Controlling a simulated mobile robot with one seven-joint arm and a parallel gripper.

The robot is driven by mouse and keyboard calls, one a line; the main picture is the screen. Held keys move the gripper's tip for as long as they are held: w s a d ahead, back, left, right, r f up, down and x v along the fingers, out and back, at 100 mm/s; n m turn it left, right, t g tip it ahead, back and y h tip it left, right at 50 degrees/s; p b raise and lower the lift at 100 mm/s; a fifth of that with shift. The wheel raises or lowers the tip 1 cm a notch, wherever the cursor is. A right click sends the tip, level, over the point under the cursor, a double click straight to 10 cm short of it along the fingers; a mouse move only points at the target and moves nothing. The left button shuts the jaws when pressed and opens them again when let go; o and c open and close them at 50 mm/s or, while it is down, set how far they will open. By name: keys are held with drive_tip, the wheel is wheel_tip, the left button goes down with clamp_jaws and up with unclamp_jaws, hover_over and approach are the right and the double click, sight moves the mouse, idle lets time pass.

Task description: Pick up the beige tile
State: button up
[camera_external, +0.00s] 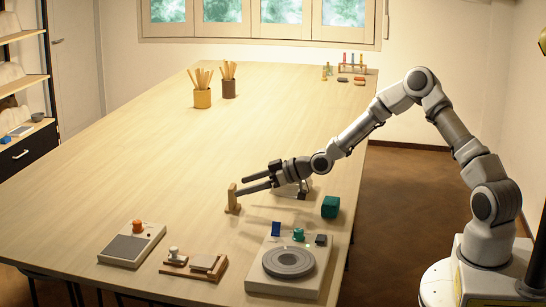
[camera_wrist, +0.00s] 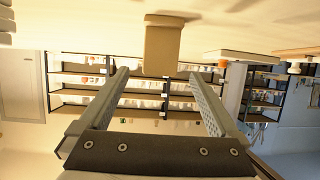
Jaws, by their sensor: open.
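The beige tile (camera_external: 232,195) stands upright on the table, toward its near left part, on what looks like a small foot. In the wrist view the tile (camera_wrist: 162,48) hangs from the top of the picture, which appears upside down. My gripper (camera_external: 241,185) is open, its two fingers pointing left at the tile, close beside it. In the wrist view my gripper (camera_wrist: 160,76) has nothing clasped between its fingers, and the tile shows in line with the gap, just at the fingertips. I cannot tell whether the tile is slightly inside the gap.
A turntable device (camera_external: 289,263), a teal cube (camera_external: 331,207), a flat grey-topped box (camera_external: 132,244) and a wooden board (camera_external: 194,265) are nearer the front edge. Two pots of sticks (camera_external: 203,98) and a tube rack (camera_external: 352,68) stand far back. The table's middle is clear.

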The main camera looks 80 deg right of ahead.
sight(235, 187)
drive_tip(key=shift+x, duration=2.45)
drive_tip(key=shift+r, duration=0.15)
clamp_jaws()
